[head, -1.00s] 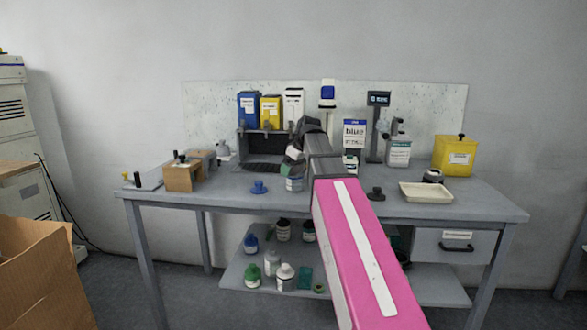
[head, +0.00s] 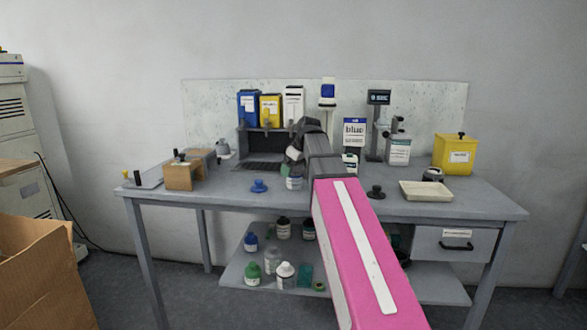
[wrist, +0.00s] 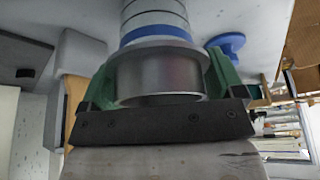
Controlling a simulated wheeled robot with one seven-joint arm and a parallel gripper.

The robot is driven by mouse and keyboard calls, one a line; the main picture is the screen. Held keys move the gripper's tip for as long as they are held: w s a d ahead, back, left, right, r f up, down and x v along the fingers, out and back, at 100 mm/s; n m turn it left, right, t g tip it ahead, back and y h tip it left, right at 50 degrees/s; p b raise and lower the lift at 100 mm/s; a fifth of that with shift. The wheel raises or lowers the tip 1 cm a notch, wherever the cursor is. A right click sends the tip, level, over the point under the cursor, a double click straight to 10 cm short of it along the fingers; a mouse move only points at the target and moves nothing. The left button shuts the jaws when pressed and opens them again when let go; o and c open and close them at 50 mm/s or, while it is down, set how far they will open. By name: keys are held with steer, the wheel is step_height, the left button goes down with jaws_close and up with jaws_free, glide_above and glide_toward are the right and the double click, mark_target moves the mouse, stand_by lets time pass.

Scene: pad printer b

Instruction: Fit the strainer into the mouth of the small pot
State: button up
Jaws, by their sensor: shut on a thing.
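My gripper (wrist: 162,88) shows in the wrist view, its two green fingers shut on the sides of the strainer (wrist: 158,72), a grey metal cup with a wider flange. Just beyond the strainer, in line with it, is the small pot (wrist: 150,18), pale with a blue band at the near end. The flange overlaps the pot's mouth in this view, so I cannot tell whether they touch or how deep the strainer sits. In the head view the small pot (head: 294,183) stands on the bench, partly behind my arm, which hides most of the gripper and the strainer.
A blue lid (head: 259,187) lies left of the pot and a black knobbed piece (head: 376,192) lies right of my arm. A cream tray (head: 426,191), yellow bin (head: 455,154) and wooden block (head: 180,177) stand farther out. Bottles and boxes line the back. The front bench strip is clear.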

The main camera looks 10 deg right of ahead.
steer(key=shift+f, duration=0.45)
stand_by(1.5)
steer(key=o, duration=0.7)
steer(key=shift+r, duration=0.15)
steer(key=shift+r, duration=0.9)
steer(key=v, duration=1)
steer(key=shift+d+r, duration=0.1)
steer(key=shift+r, duration=0.3)
